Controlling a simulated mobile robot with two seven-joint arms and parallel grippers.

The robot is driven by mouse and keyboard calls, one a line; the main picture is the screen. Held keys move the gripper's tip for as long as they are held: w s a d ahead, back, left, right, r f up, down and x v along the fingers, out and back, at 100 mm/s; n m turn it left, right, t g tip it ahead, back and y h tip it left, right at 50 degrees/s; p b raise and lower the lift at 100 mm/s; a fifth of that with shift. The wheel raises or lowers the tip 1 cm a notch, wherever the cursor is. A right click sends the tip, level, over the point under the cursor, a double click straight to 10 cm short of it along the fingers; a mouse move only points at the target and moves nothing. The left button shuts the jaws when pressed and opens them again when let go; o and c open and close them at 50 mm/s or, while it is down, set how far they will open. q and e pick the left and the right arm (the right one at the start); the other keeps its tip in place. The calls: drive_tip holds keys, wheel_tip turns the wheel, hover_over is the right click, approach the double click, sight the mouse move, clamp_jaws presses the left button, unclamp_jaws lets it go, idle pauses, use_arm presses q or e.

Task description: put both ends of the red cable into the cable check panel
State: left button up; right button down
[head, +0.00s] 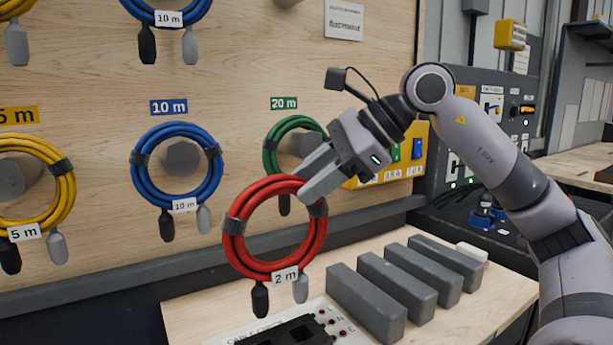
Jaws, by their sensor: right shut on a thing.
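The red cable (232,243) is a coil with dark straps and a white "2 m" tag. It hangs in the air from my right gripper (309,183), which is shut on the top right of the coil. Its black end (260,299) and grey end (300,287) hang down at the bottom. The cable check panel (254,333) is on the bench below, cut off by the bottom edge, with a dark socket block and small red lights. The coil's ends are above the panel in the picture; the gap is hard to judge. My left gripper is not in view.
Several grey blocks (398,283) stand in a row on the wooden bench (505,295). Blue coils (150,204), a yellow coil (66,192) and a green coil (272,150) hang on wall pegs behind. A yellow switch box (418,150) and a dark control cabinet are at right.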

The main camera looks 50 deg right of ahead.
sight(314, 206)
wheel_tip(314, 206, down, 3)
drive_tip(key=b, duration=0.2)
drive_tip(key=shift+b, duration=0.3)
drive_tip(key=shift+f+b, duration=1.5)
drive_tip(key=shift+b, duration=0.05)
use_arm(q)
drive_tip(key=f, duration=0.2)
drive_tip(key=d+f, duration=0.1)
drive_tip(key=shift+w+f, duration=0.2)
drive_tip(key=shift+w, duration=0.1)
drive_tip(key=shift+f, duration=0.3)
use_arm(e)
drive_tip(key=shift+s+a, duration=0.1)
drive_tip(key=shift+s, duration=0.1)
